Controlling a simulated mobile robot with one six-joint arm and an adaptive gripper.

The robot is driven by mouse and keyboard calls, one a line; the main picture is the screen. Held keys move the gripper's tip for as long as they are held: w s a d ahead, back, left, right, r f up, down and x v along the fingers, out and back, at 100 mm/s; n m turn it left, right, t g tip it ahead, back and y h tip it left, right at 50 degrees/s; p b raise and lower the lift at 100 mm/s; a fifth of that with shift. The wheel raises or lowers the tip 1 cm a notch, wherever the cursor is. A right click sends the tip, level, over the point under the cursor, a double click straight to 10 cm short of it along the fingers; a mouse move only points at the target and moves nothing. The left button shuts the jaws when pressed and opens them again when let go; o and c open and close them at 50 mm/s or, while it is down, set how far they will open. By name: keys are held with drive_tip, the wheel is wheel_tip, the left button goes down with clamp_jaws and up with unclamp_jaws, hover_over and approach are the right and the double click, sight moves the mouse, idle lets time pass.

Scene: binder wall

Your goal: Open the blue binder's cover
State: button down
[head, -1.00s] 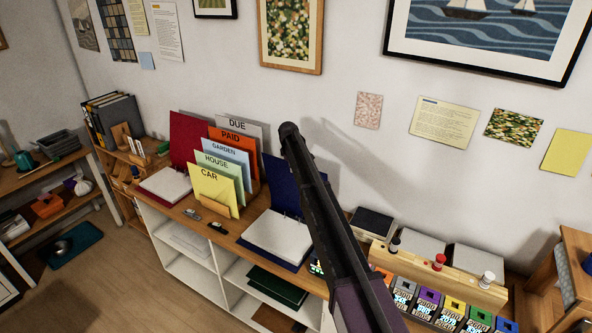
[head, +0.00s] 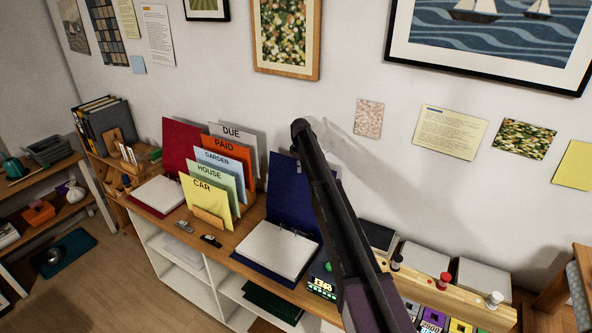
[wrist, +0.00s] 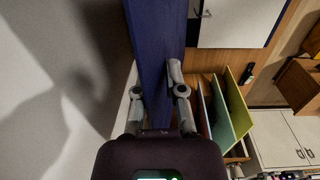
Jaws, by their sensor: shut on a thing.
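The blue binder lies on the wooden shelf top with its white pages (head: 275,250) showing. Its blue cover (head: 288,200) stands raised at the back, near the wall and about upright. My gripper (wrist: 156,75) is shut on the cover, with one finger on each side of it in the wrist view. The cover also fills the upper middle of the wrist view (wrist: 157,35). In the head view my dark arm crosses in front of the cover's right side and hides most of the gripper.
A file rack with coloured dividers (head: 208,200) and an open red binder (head: 180,150) stand to the left. A small device with green digits (head: 322,287) sits right of the binder, and a wooden rack (head: 440,290) with stamps is further right. The wall is close behind.

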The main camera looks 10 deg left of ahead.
drive_tip(key=shift+w+d, duration=0.1)
drive_tip(key=shift+w, duration=0.1)
drive_tip(key=c, duration=0.9)
unclamp_jaws()
drive_tip(key=shift+o, duration=0.2)
drive_tip(key=shift+f, duration=0.15)
